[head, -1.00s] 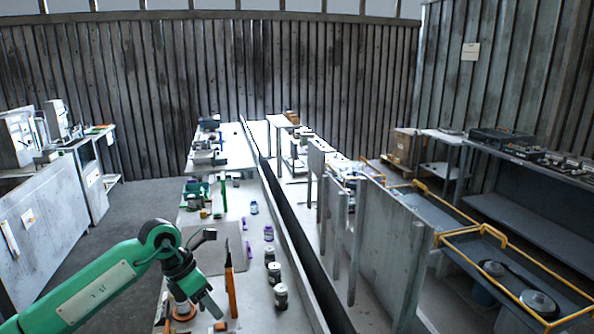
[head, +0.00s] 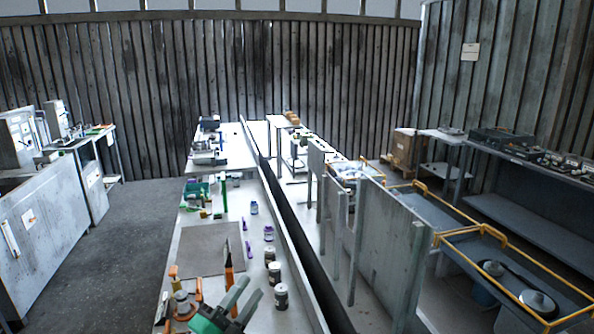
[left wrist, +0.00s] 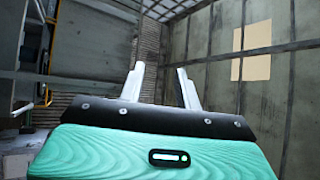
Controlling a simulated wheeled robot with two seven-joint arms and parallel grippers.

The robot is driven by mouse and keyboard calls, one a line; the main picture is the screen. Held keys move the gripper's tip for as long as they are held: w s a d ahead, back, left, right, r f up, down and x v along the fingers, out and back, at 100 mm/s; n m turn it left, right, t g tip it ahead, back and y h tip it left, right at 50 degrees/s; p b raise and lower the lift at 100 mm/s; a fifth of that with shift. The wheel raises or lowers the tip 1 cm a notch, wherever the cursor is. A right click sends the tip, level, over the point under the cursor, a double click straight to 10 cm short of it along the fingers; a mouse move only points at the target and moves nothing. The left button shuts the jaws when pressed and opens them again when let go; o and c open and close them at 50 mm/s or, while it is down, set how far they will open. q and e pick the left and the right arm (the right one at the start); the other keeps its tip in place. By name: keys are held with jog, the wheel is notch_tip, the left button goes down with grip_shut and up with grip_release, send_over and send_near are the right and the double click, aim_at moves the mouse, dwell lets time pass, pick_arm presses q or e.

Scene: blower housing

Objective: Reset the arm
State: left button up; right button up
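My left gripper (head: 251,286) shows at the bottom of the head view, low over the near end of the long white table (head: 205,268). Its green body is cut off by the bottom edge. The two pale fingers are apart, with nothing between them. In the left wrist view the gripper (left wrist: 160,68) also has its fingers spread and empty, against walls and ceiling. The rest of the left arm is out of the head view. My right gripper is not in view.
An orange tool (head: 228,268) stands beside the left gripper. Dark-lidded jars (head: 281,297) line the table's right side. A grey mat (head: 210,240) lies beyond. Yellow-rimmed trays (head: 490,285) stand at right. The left floor (head: 125,240) is clear.

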pick_arm(q)
jog(key=s+a+f+n+g+y, duration=0.3)
jog(key=s+a+f+n+y, duration=0.1)
jog(key=a+f+n+y, duration=0.3)
jog(key=s+a+f+n+g+y, duration=0.2)
jog(key=s+a+f+n+y, duration=0.25)
jog(key=f+n, duration=0.45)
jog(key=s+a+f+n+g, duration=0.1)
jog(key=s+f+g, duration=0.45)
jog(key=s, duration=0.45)
jog(key=s+a+f+n+g, duration=0.1)
jog(key=s+f+n+g, duration=0.1)
jog(key=s+f+g, duration=0.65)
notch_tip(320, 180, down, 36)
jog(key=s+t+b, duration=0.2)
jog(key=b, duration=0.5)
jog(key=s+a+f+b, duration=0.1)
jog(key=s+f+b, duration=0.2)
jog(key=s+f, duration=0.7)
jog(key=s+a+f+g+b, duration=0.1)
jog(key=s+f+b, duration=0.3)
jog(key=s+f, duration=0.6)
notch_tip(320, 180, down, 7)
jog(key=shift+a+m, duration=0.3)
jog(key=shift+a, duration=0.25)
